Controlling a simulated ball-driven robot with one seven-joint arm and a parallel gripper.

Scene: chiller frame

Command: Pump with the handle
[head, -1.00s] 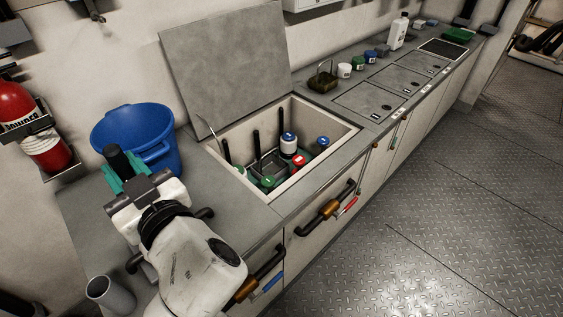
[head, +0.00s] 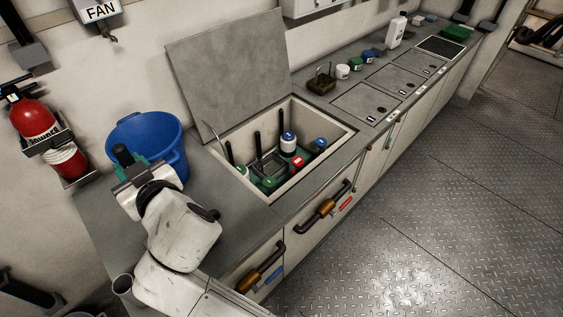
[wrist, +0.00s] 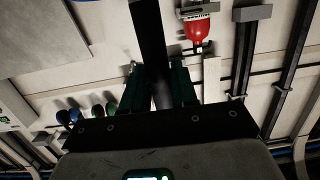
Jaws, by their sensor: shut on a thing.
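My gripper (head: 124,166) is at the left of the head view, in front of the blue bucket and above the counter. Its green fingers are shut on a dark handle (head: 122,153), whose rounded black end sticks out past them. In the wrist view my gripper (wrist: 158,84) has the handle (wrist: 152,40) between its fingers as a long dark bar running up out of the picture. My own arm and wrist hide the handle's lower part and whatever it joins in the head view.
The blue bucket (head: 146,136) stands close behind my gripper. An open chiller well (head: 345,134) with bottles and its raised lid (head: 225,75) are to the right. A grey tube (head: 122,283) stands at lower left. A red fire extinguisher (head: 32,118) hangs on the wall.

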